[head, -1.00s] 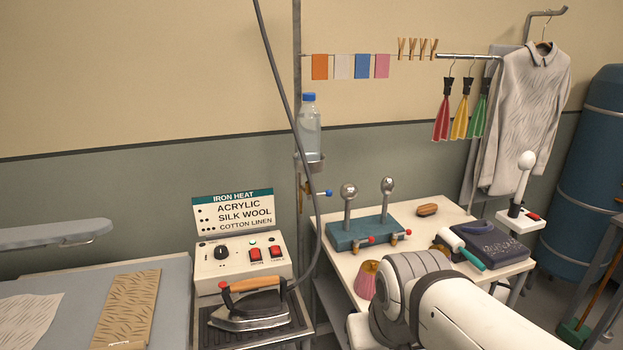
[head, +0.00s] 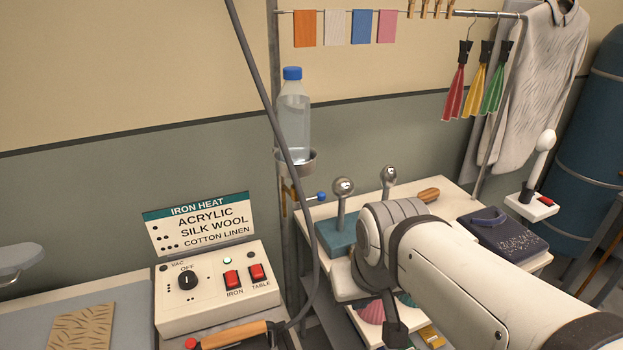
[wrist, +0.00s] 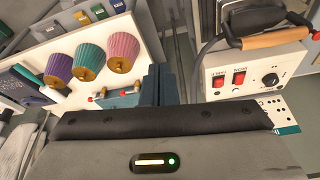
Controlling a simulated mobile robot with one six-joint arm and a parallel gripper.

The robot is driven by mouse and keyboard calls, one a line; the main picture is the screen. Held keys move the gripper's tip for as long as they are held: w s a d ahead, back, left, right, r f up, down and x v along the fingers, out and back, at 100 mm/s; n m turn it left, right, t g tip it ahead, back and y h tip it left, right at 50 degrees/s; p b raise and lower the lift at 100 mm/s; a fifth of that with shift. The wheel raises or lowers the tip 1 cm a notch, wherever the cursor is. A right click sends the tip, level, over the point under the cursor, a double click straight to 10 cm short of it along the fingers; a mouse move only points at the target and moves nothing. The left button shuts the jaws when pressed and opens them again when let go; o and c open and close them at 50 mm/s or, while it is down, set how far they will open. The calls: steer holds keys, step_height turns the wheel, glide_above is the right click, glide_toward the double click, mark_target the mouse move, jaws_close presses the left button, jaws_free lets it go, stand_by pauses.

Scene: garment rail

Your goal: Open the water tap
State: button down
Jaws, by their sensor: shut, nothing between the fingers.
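The lever points right in the head view. The tap cannot be made out in the wrist view. My gripper (wrist: 163,75) shows in the wrist view as two dark fingers shut together with nothing between them. In the head view my arm reaches in from the lower right, and its wrist is to the right of and below the tap, apart from it.
A grey hose (head: 262,100) hangs in front of the pole, close to the tap. A teal block (head: 337,236) with silver ball-topped posts stands at right. An iron heat control box (head: 215,290) is at lower left. Colored cones (wrist: 91,58) show in the wrist view.

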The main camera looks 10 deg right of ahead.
steer(key=w+m+g+y+b, duration=0.3)
steer(key=w+y, duration=0.6)
steer(key=w, duration=1.1)
steer(key=w+d+f+m+t+y, duration=0.1)
steer(key=w+d+f+t+y, duration=0.1)
steer(key=w+d, duration=0.4)
steer(key=w+d+f+m+t+y, duration=0.2)
steer(key=w+d+y, duration=0.3)
steer(key=w, duration=0.5)
steer(key=shift+d+m+b, duration=0.3)
steer(key=shift+d+b, duration=0.1)
steer(key=shift+d, duration=0.3)
